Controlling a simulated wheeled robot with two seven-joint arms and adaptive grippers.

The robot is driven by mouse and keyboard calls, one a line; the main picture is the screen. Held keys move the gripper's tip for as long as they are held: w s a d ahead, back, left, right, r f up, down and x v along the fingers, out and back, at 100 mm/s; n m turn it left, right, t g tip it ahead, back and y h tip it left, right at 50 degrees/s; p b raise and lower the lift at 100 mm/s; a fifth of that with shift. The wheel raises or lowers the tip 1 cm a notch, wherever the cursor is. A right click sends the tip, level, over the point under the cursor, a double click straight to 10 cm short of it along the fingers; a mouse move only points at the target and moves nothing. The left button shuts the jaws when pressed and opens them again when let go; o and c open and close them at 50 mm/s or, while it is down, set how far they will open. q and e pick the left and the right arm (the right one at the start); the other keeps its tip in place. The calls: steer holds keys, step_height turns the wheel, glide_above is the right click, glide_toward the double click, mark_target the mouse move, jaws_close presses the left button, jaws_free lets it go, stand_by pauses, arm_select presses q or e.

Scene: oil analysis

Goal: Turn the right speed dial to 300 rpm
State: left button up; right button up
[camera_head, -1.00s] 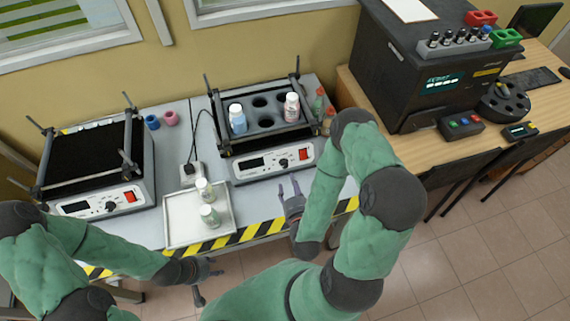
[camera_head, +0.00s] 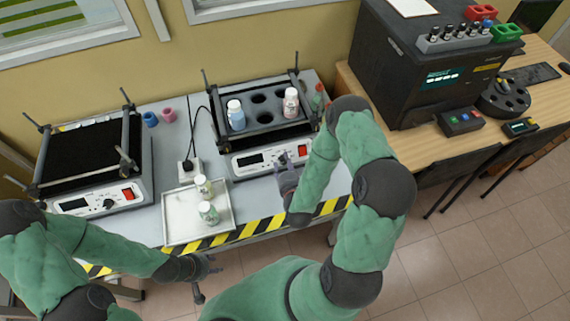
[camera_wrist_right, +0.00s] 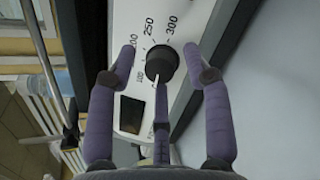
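The right speed dial (camera_wrist_right: 161,64) is a black knob on the white front panel (camera_head: 248,161) of the right shaker. In the right wrist view, printed numbers, including 250 and 300, curve around it. Its white pointer line points down the picture, away from the 300 mark. My right gripper (camera_wrist_right: 161,55) is open, with purple-grey fingers on either side of the dial and a visible gap to it; a third finger lies below. In the head view the right gripper (camera_head: 288,172) is at the panel, partly covering the dial. My left gripper (camera_head: 208,277) looks open and empty, in front of the table edge.
A red switch (camera_head: 302,151) sits just right of the dial. Two bottles stand in the right shaker's rack (camera_head: 266,119). A tray (camera_head: 178,215) with two small vials lies to the left. The left shaker (camera_head: 92,170) stands further left.

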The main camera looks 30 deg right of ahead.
jaws_close()
